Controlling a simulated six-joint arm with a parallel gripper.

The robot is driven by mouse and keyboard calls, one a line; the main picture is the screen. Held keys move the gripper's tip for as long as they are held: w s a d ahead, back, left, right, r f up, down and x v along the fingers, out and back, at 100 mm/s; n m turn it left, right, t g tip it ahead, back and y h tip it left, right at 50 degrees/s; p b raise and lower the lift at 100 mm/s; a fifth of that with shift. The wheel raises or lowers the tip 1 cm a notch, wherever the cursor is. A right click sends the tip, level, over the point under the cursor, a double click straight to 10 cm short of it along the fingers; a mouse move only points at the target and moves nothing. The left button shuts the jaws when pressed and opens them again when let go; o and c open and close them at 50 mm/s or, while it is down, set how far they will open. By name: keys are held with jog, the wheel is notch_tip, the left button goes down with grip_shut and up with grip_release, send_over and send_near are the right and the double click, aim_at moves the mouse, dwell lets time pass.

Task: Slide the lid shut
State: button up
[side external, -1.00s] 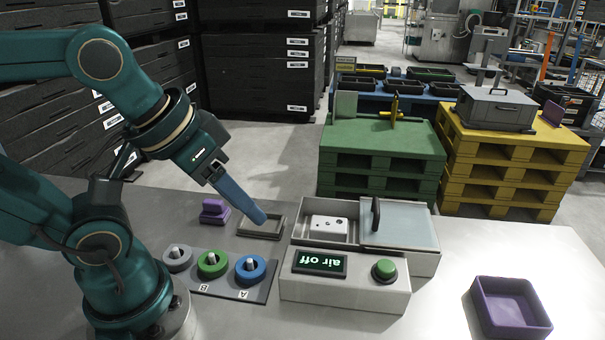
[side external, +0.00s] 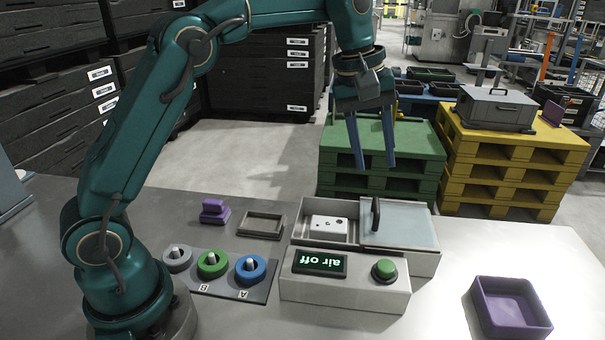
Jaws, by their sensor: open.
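The lid (side external: 402,224) is a pale grey-blue sliding panel with an upright dark handle (side external: 376,214) at its left edge. It covers the right part of the grey washer box (side external: 427,262). The left part of the box is uncovered, and a white block with dark holes (side external: 328,228) lies inside it. My gripper (side external: 375,166) is open and empty, its two blue fingers pointing down. In the picture it appears above the handle, apart from it; its exact depth relative to the box is hard to tell.
A control panel in front of the box has a display reading "air off" (side external: 320,262) and a green button (side external: 385,270). Coloured rings on pegs (side external: 212,264), a purple block (side external: 214,212) and an empty grey frame (side external: 261,224) stand left. A purple tray (side external: 510,308) is at right.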

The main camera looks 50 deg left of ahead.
aim_at(377, 205)
jog(key=shift+g, duration=0.5)
jog(key=f, duration=0.5)
jog(key=w+f, duration=0.1)
jog(key=f, duration=0.2)
jog(key=shift+w+d+f, duration=0.1)
jog(key=shift+d+f, duration=0.15)
jog(key=shift+d, duration=0.05)
grip_shut()
jog(key=shift+r, duration=0.1)
dwell(0.5)
